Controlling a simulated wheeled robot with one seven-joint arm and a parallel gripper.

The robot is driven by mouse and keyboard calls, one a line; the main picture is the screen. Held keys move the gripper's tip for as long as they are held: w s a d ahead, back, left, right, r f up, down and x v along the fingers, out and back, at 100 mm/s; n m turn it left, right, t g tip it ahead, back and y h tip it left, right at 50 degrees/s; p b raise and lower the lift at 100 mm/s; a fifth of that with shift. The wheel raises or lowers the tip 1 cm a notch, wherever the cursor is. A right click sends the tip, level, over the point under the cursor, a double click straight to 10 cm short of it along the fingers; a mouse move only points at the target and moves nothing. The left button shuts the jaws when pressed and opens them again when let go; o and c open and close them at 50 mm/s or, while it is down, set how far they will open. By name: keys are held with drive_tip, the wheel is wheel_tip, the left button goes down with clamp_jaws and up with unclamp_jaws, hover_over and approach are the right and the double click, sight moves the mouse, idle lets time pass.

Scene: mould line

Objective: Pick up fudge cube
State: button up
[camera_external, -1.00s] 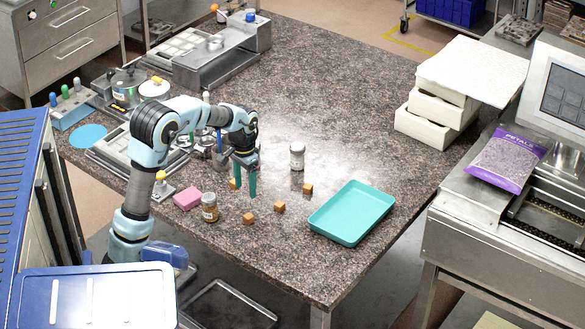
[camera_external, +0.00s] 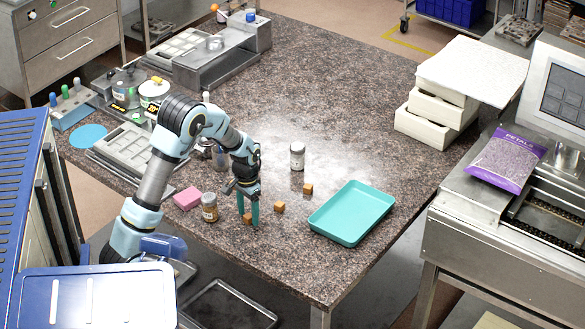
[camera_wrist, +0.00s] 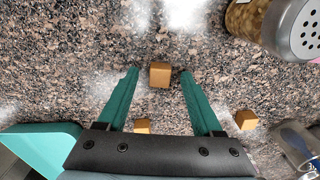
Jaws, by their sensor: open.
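My gripper (camera_external: 248,222) points down over the granite worktop with its two teal fingers apart and nothing held. One brown fudge cube (camera_external: 247,218) shows between the fingertips in the external view, partly covered by a finger. In the wrist view this cube (camera_wrist: 160,75) lies between the two fingertips, with a gap on each side. A second cube (camera_external: 279,206) sits to the right of the gripper, and a third (camera_external: 308,188) is farther back right. The wrist view also shows a cube (camera_wrist: 143,126) partly hidden by my gripper body and another (camera_wrist: 246,120) beyond the right finger.
A teal tray (camera_external: 322,228) lies to the right. The worktop between tray and white boxes (camera_external: 435,125) is clear.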

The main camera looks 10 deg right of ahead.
clamp_jaws()
idle(0.6)
